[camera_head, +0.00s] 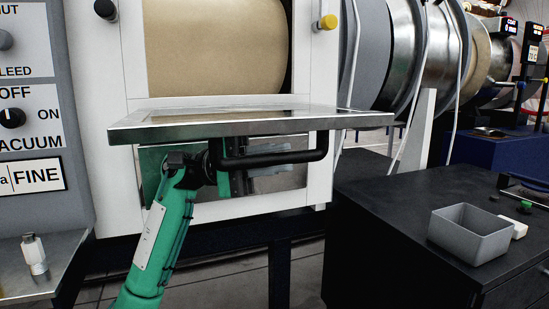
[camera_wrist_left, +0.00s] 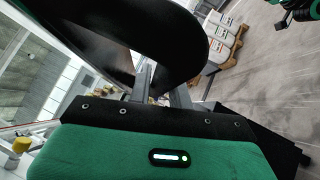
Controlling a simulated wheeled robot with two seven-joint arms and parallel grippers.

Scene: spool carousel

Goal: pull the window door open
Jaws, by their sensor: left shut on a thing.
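The window door (camera_head: 225,129) is a metal-framed panel standing out roughly level from the white machine front, seen nearly edge-on. The window opening (camera_head: 215,45) above and behind it is uncovered and shows a beige roll. A black bar handle (camera_head: 300,157) hangs under the door. My left gripper (camera_head: 236,165) is below the door, shut on the handle near its left part. In the left wrist view the handle (camera_wrist_left: 150,30) crosses large and dark beyond the gripper fingers (camera_wrist_left: 160,88). The exact finger contact is partly hidden.
A yellow-tipped knob (camera_head: 327,21) sits right of the opening. A control panel (camera_head: 30,115) stands at left, above a metal ledge (camera_head: 40,270). At right, a black cabinet top (camera_head: 385,215) carries a grey bin (camera_head: 470,245). Floor shows below the machine.

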